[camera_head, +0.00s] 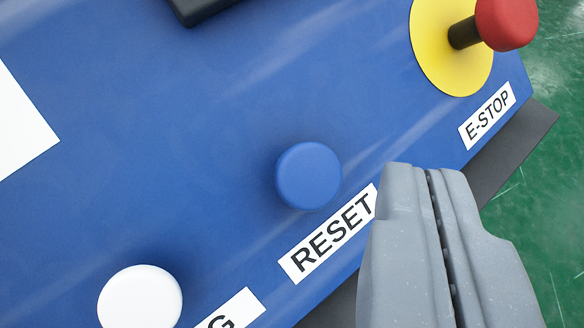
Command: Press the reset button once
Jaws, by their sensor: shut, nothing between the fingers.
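The reset button is a round blue knob (309,176) on a blue panel (200,120), near the middle of the view. A white label reading RESET (330,238) sits just below it to the right. My gripper (428,168) is grey, with its two fingers together and nothing between them. Its tips show to the right of the blue button, apart from it in the picture, and cover the right end of the RESET label. I cannot tell how far the tips are above the panel.
A red E-stop knob (506,24) on a yellow disc (440,55) stands out at the upper right, above its E-STOP label (487,116). A white button (140,297) is at the lower left. A dark part (200,8) is at the top. Green floor (550,200) lies beyond the panel's edge.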

